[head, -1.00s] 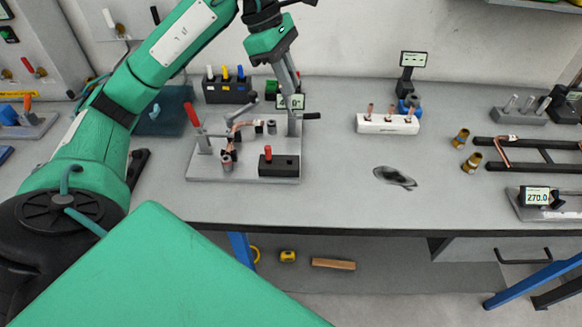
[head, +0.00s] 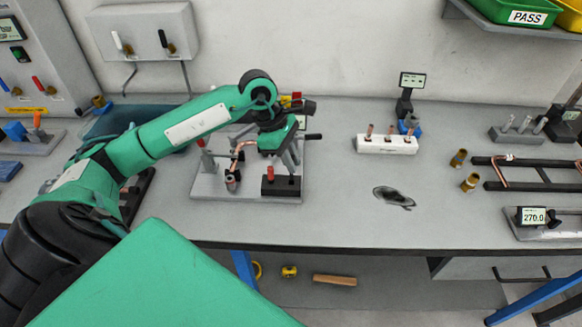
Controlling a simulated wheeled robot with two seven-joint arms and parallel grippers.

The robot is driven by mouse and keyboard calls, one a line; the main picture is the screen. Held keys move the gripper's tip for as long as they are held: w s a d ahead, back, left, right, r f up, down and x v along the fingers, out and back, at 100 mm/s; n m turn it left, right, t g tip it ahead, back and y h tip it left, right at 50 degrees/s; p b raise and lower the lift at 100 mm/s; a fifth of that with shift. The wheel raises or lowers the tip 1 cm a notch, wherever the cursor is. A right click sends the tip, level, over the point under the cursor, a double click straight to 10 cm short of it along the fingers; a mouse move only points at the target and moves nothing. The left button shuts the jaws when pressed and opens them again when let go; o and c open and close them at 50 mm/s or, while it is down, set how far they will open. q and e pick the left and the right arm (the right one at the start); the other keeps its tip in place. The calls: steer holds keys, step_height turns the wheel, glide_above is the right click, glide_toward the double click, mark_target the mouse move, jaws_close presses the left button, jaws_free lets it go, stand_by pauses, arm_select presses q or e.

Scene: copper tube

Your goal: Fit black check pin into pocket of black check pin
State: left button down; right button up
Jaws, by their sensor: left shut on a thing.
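My left gripper (head: 291,158) points down over the right part of a black block (head: 284,188) on a grey fixture plate (head: 215,187). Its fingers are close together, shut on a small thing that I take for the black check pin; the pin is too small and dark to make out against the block. A red pin (head: 270,173) stands upright in the left part of the block. The pocket is not clearly visible under the fingertips, and I cannot tell whether the pin touches the block. My right gripper is not in view.
A bent copper tube (head: 238,155) and a red-handled clamp (head: 204,156) are on the plate left of the gripper. A white block with copper pieces (head: 386,146) stands to the right. Brass fittings (head: 470,182) and a black frame (head: 535,171) lie farther right.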

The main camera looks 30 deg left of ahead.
mark_target(291, 180)
arm_select(q)
step_height(291, 180, down, 4)
steer(key=shift+r+p, duration=0.15)
steer(key=shift+p, duration=0.3)
steer(key=shift+f, duration=0.25)
steer(key=c, duration=1.4)
jaws_free()
steer(key=shift+c, duration=0.2)
steer(key=shift+r, duration=0.1)
